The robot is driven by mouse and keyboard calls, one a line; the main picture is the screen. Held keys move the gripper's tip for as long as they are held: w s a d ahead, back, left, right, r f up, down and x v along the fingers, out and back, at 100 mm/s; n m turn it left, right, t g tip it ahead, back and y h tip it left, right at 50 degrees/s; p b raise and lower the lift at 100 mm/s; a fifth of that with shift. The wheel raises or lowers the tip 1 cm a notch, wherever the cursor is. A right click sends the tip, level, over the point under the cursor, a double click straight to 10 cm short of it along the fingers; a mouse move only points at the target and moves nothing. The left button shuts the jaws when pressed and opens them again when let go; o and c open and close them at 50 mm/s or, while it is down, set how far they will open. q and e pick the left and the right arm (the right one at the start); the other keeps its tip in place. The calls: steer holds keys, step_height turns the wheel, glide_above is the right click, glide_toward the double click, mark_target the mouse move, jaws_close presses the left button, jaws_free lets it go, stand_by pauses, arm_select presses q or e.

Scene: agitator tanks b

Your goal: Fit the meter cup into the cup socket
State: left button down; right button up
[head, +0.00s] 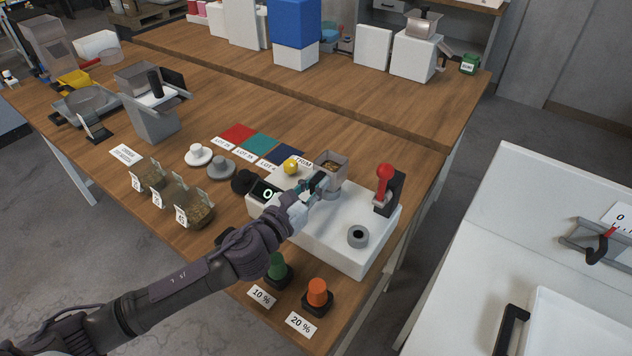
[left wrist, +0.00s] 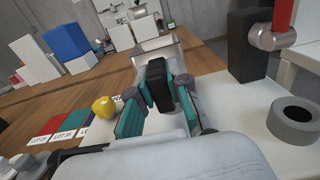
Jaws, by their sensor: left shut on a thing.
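The meter cup (head: 331,162) is a grey, square, open-topped cup with brown grains inside. My left gripper (head: 316,184) is shut on its black handle, which shows between the teal fingers in the left wrist view (left wrist: 157,86). The cup appears upright over the back of the white meter body (head: 330,237); I cannot tell whether it touches it. A grey ring with a dark hole, apparently the cup socket (head: 358,237), sits empty on the meter's front right part, apart from the cup. It also shows in the left wrist view (left wrist: 293,120). My right gripper is not in view.
A red-knobbed lever (head: 385,172) on a black post stands at the meter's back right. Green (head: 278,268) and orange (head: 317,292) pieces stand in front. Grain bins (head: 195,210) stand left.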

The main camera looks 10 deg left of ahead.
arm_select(q)
steer(key=shift+f+b, duration=0.3)
steer(key=shift+f, duration=0.15)
steer(key=c, duration=1)
jaws_free()
steer(key=shift+c, duration=0.2)
steer(key=v, duration=1.2)
